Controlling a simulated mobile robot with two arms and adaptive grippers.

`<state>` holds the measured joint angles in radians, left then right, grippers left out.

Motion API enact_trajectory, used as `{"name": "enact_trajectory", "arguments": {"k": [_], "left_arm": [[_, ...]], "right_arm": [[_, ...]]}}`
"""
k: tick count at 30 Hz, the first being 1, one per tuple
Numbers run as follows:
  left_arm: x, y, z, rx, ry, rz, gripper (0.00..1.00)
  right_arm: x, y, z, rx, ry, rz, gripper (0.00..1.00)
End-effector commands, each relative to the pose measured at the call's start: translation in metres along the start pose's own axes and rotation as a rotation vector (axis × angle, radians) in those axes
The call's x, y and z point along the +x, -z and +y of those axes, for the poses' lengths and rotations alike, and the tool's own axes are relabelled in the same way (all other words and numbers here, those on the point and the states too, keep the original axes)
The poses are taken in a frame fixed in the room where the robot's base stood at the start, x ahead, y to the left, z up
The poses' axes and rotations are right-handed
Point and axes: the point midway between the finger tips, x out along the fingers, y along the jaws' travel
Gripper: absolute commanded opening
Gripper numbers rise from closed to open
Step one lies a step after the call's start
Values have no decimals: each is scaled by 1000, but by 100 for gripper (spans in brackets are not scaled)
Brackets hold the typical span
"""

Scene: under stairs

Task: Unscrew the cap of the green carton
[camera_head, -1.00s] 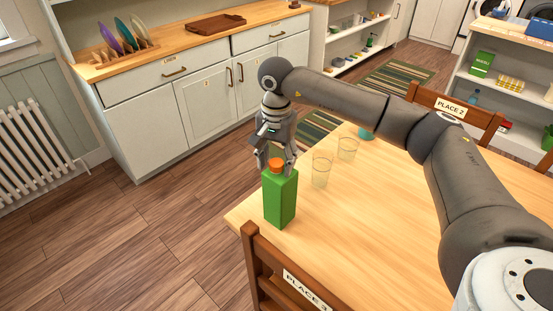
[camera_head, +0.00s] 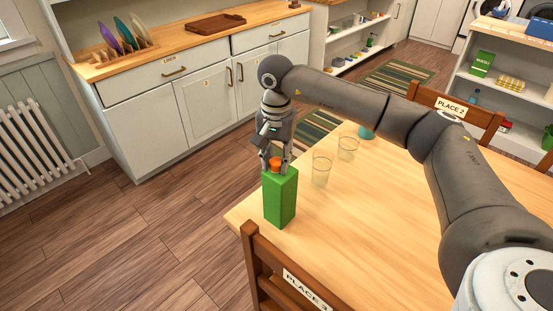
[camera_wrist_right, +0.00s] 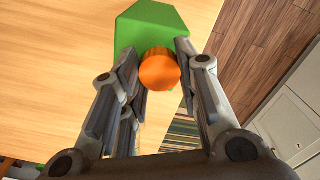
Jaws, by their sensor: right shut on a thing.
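The green carton (camera_head: 281,197) stands upright on the wooden table near its left corner. Its orange cap (camera_head: 275,163) is on top. My right gripper (camera_head: 275,161) points down over the carton and is shut on the cap, with a finger on either side. In the right wrist view the orange cap (camera_wrist_right: 159,70) sits between the fingertips, above the green carton top (camera_wrist_right: 150,28). My left gripper is not in view.
Two clear glasses (camera_head: 321,171) (camera_head: 347,149) stand right of the carton, with a teal item (camera_head: 366,132) behind them. A chair (camera_head: 286,283) labelled PLACE 3 is at the near edge. The table's right part (camera_head: 390,220) is clear.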

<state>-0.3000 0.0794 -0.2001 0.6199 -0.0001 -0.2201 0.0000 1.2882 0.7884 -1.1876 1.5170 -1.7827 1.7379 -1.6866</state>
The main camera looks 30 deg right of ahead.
Motion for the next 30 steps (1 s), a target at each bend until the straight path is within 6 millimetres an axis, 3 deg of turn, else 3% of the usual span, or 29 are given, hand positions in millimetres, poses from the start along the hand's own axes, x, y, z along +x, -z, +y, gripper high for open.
{"name": "enact_trajectory", "arguments": {"k": [5,30], "left_arm": [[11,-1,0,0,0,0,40],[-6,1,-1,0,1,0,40]], "right_arm": [[2,0,0,-235,2,2,0],[-25,0,0,-218,1,1,0]]}}
